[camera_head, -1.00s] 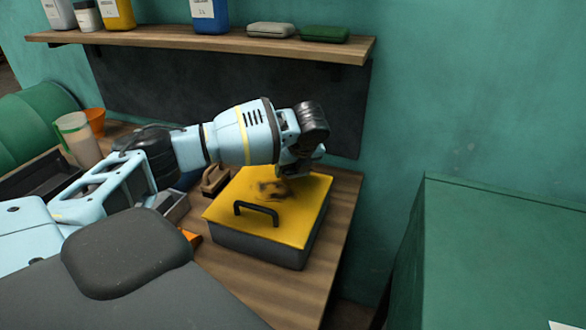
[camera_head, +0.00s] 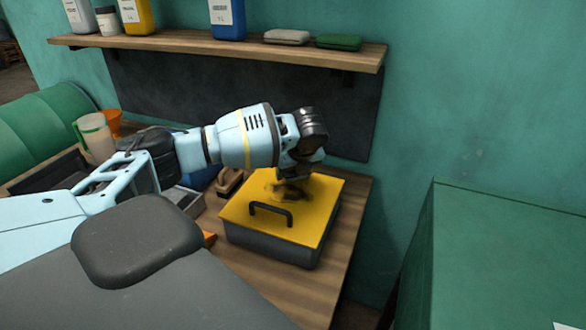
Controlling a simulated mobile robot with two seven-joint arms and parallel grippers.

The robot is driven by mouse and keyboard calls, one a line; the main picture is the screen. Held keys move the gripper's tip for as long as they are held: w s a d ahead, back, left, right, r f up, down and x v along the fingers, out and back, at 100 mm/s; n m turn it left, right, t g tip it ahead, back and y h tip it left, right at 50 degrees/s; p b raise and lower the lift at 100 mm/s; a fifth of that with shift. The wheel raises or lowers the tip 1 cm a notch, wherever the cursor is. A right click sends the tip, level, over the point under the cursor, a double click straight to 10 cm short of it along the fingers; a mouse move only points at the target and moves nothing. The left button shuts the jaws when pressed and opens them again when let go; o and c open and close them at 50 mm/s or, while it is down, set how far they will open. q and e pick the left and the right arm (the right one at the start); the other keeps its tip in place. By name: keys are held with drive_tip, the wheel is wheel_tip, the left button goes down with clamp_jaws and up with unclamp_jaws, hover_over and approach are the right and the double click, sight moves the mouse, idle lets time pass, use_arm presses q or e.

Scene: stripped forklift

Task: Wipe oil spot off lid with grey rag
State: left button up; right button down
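A yellow lid (camera_head: 318,215) with a black handle (camera_head: 270,213) covers a dark grey box on the wooden bench. A dark brown oil spot (camera_head: 286,190) shows on the lid behind the handle, partly hidden by my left gripper. My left gripper (camera_head: 293,177) points down over the spot, low at the lid. Its fingers are small and dark here, so I cannot tell whether they are open or shut. I cannot make out the grey rag; anything under the fingers is hidden or blends with the spot. My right gripper is out of view.
A shelf (camera_head: 215,47) above the bench holds bottles, a grey case (camera_head: 286,36) and a green case (camera_head: 339,42). A wooden-handled brush (camera_head: 229,181) and a grey tray (camera_head: 186,200) lie left of the box. A green cabinet (camera_head: 510,250) stands at right, across a gap.

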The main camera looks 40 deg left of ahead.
sight(287, 178)
use_arm(q)
drive_tip(key=shift+s+d, duration=0.2)
drive_tip(key=shift+s, duration=0.5)
drive_tip(key=shift+s, duration=0.1)
drive_tip(key=shift+s+d, duration=0.3)
drive_tip(key=shift+s, duration=0.5)
drive_tip(key=shift+s+d, duration=0.25)
drive_tip(key=shift+s, duration=0.55)
drive_tip(key=shift+s, duration=0.1)
drive_tip(key=shift+s+d+r, duration=0.1)
drive_tip(key=shift+s+d, duration=0.15)
drive_tip(key=shift+s, duration=0.55)
drive_tip(key=shift+s+d+r, duration=0.1)
drive_tip(key=shift+s+d, duration=0.15)
drive_tip(key=shift+s, duration=0.5)
drive_tip(key=shift+s+a, duration=0.25)
drive_tip(key=shift+a, duration=0.45)
drive_tip(key=shift+s+a, duration=0.2)
drive_tip(key=shift+a, duration=0.45)
